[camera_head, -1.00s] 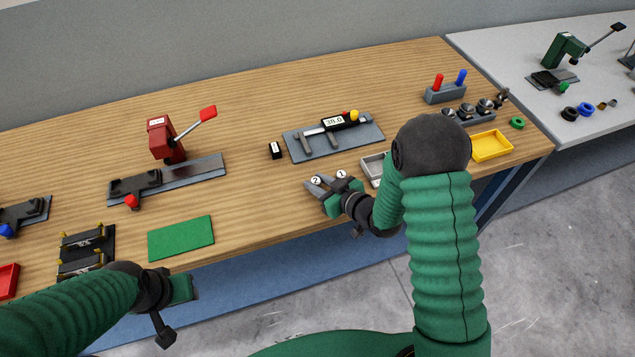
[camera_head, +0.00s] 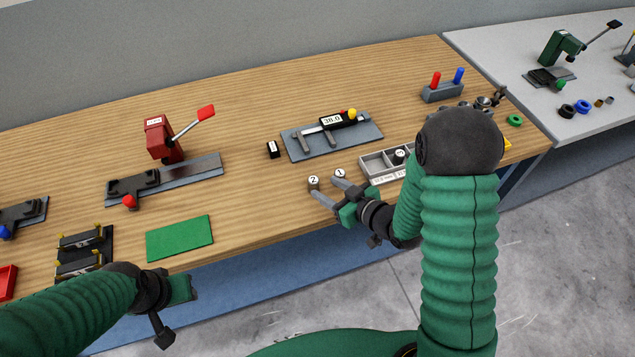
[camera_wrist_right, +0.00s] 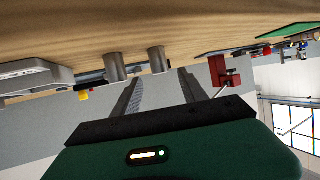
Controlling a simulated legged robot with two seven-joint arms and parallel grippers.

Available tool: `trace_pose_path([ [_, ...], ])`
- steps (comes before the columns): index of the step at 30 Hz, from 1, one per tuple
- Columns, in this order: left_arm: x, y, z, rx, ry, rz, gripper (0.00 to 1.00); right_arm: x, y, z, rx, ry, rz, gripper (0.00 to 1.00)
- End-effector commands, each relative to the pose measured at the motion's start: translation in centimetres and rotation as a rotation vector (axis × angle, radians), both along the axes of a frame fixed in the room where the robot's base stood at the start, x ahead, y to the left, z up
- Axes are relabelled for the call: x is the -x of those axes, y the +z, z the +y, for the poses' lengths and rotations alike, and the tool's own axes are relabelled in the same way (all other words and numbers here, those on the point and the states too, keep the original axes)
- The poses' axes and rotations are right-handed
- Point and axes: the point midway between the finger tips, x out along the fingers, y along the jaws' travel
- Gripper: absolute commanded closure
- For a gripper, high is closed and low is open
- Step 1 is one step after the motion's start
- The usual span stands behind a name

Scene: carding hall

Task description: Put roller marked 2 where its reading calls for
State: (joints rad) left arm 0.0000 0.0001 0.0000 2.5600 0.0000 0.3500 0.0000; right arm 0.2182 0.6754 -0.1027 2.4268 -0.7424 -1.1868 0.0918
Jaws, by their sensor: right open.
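The roller marked 2 (camera_head: 313,183) stands upright on the wooden table, left of the roller marked 1 (camera_head: 340,174). My right gripper (camera_head: 325,187) is open and empty, its fingertips pointing toward roller 2. In the wrist view, which is upside down, roller 2 (camera_wrist_right: 158,59) lies ahead between the fingertips, and roller 1 (camera_wrist_right: 116,66) is to the left. A caliper (camera_head: 305,141) on a grey plate has a display (camera_head: 331,121) that seems to read 38.0. A grey compartment tray (camera_head: 366,171) holds a roller (camera_head: 399,153), seemingly marked 3; its labels are unreadable. My left gripper (camera_head: 178,290) is low at the front, its fingers unclear.
A small black block (camera_head: 272,149) stands left of the caliper. A red lever press (camera_head: 161,137), a green mat (camera_head: 180,238) and black fixtures (camera_head: 83,250) are further left. A grey block with red and blue pegs (camera_head: 442,93) is at back right. My right arm hides the tray's right end.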

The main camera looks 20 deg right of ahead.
Motion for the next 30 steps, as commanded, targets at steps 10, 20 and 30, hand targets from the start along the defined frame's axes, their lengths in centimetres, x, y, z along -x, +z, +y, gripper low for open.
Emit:
trace_pose_path([
  [10, 0.0, 1.9, 0.0, 0.0, 0.0, -0.001, 0.64, 4.9, 2.5, -2.3, 0.008, -0.006, 0.009, 0.5],
  [20, 0.0, 1.7, 0.0, 0.0, 0.0, 0.0, 0.64, 7.6, 1.6, -5.2, 0.273, -0.292, 0.492, 0.5],
  [30, 0.0, 1.7, 0.0, 0.0, 0.0, 0.0, 0.64, 17.0, 3.4, -0.5, 0.202, -0.373, 0.927, 0.5],
])
